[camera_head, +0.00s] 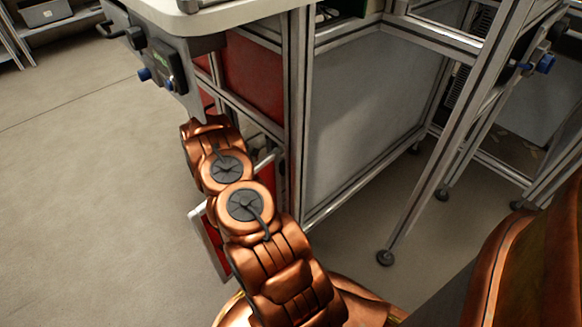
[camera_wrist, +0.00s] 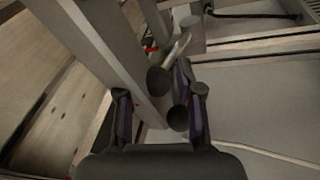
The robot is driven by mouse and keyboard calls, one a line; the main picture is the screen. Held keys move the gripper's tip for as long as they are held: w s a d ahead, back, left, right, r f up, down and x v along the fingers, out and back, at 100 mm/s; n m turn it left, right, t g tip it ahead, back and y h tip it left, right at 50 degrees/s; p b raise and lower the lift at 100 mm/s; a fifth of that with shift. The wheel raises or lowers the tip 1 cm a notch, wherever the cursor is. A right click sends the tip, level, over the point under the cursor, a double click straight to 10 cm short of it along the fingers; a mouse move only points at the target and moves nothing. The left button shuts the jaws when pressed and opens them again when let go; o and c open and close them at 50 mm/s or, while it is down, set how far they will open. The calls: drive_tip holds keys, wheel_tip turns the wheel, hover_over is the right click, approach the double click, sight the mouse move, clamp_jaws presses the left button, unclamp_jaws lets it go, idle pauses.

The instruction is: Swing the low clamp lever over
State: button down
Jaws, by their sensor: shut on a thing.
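In the wrist view, my gripper (camera_wrist: 160,104) has its two dark fingers on either side of the clamp lever, low by the metal frame. A pale rod slants down to a dark round end (camera_wrist: 158,80) just beyond the fingertips. A second dark round end (camera_wrist: 178,118) lies between the fingers, nearer the right one. My gripper is shut on the lever, though the exact contact is hard to see. In the head view my copper arm hides the gripper; a short pale rod (camera_head: 265,160) shows beside the arm, by the frame post.
A metal frame post (camera_wrist: 105,50) runs close to the left finger. In the head view, the bench frame (camera_head: 296,110) with red and grey panels stands right beside my arm, under a pale top (camera_head: 225,15). Open floor (camera_head: 80,180) lies to the left.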

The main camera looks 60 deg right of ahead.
drive_tip(key=shift+f, duration=0.15)
drive_tip(key=shift+d+f, duration=0.2)
drive_tip(key=shift+f, duration=0.35)
drive_tip(key=shift+s+d+f, duration=0.2)
drive_tip(key=shift+d+f, duration=0.05)
drive_tip(key=shift+f, duration=0.15)
drive_tip(key=c, duration=0.9)
unclamp_jaws()
drive_tip(key=shift+o, duration=0.2)
drive_tip(key=shift+a, duration=0.15)
drive_tip(key=v, duration=1.2)
drive_tip(key=shift+r, duration=0.2)
